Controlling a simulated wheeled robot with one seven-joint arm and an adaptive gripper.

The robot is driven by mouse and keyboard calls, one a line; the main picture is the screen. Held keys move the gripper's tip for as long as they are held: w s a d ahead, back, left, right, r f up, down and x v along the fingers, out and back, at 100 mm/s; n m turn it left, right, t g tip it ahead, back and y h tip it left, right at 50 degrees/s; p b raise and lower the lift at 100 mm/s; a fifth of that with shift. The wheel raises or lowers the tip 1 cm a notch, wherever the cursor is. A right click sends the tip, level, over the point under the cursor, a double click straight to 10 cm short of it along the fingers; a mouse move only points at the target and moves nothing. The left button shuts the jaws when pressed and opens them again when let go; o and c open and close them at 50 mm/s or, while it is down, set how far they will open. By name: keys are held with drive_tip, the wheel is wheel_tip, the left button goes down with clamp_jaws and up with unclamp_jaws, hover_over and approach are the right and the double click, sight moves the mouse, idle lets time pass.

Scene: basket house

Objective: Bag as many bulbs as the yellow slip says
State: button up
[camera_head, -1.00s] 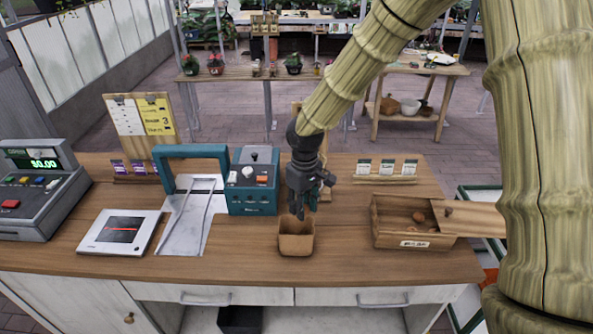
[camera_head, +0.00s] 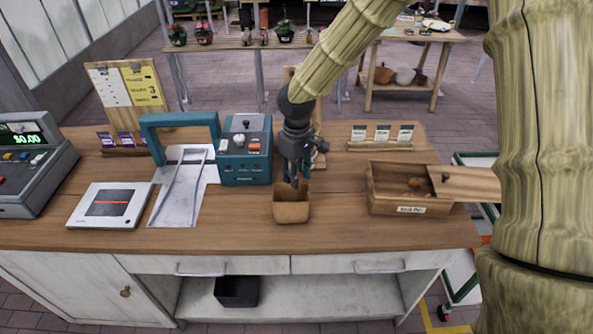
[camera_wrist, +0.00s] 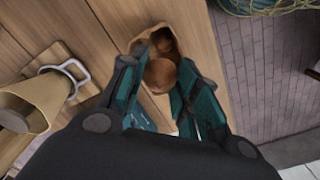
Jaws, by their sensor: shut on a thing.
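The yellow slip (camera_head: 146,86) is on a board at the back left and shows a large 3. A small brown open-topped bag (camera_head: 291,209) stands on the counter. My gripper (camera_head: 297,182) points down at the bag's mouth. In the wrist view my gripper (camera_wrist: 158,97) is shut on a brown bulb (camera_wrist: 161,75) between its teal fingers. Another bulb (camera_wrist: 163,40) shows beyond it inside the bag's opening; the fingers hide part of the bag. The wooden bulb box (camera_head: 399,209) is at the right, its lid slid aside, with brown bulbs (camera_head: 416,183) inside.
A teal machine (camera_head: 245,158) stands left of the bag, beside a metal plate with a teal handle (camera_head: 180,120). A flat white scanner (camera_head: 107,205) and a cash register (camera_head: 30,165) are farther left. Small cards (camera_head: 381,133) stand behind the box. Bare counter lies between bag and box.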

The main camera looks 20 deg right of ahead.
drive_tip(key=shift+f, duration=0.2)
drive_tip(key=o, duration=0.9)
drive_tip(key=shift+o, duration=0.2)
wheel_tip(320, 180, up, 12)
drive_tip(key=shift+f, duration=0.1)
idle(0.3)
